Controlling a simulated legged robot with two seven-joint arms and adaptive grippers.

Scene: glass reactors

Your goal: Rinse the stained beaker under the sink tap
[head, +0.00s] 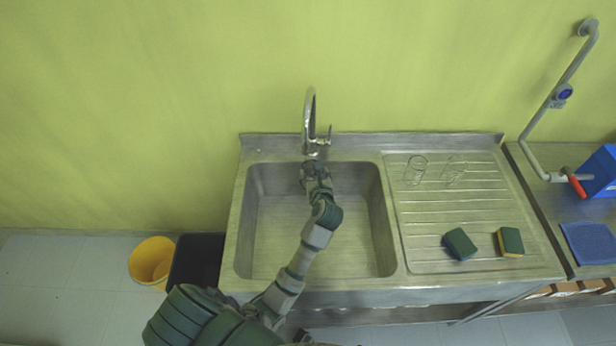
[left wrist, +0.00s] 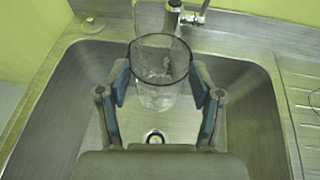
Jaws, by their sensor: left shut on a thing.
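My left gripper (head: 316,172) is over the back of the sink basin (head: 345,235), close in front of the tap (head: 311,120). In the left wrist view, the gripper (left wrist: 160,86) has its blue-padded fingers on both sides of a clear glass beaker (left wrist: 160,98), shut on it. The beaker's open rim shows, and there are faint marks on its glass. It is held above the basin, near the tap base (left wrist: 174,16). I cannot make out the beaker in the head view, and no running water is visible. My right gripper is not in view.
Two clear glass vessels (head: 415,170) (head: 454,169) stand on the ribbed drainboard (head: 430,220) right of the basin. Two sponges (head: 460,243) (head: 510,241) lie near its front. A yellow bucket (head: 152,260) and black bin (head: 196,260) stand on the floor at left.

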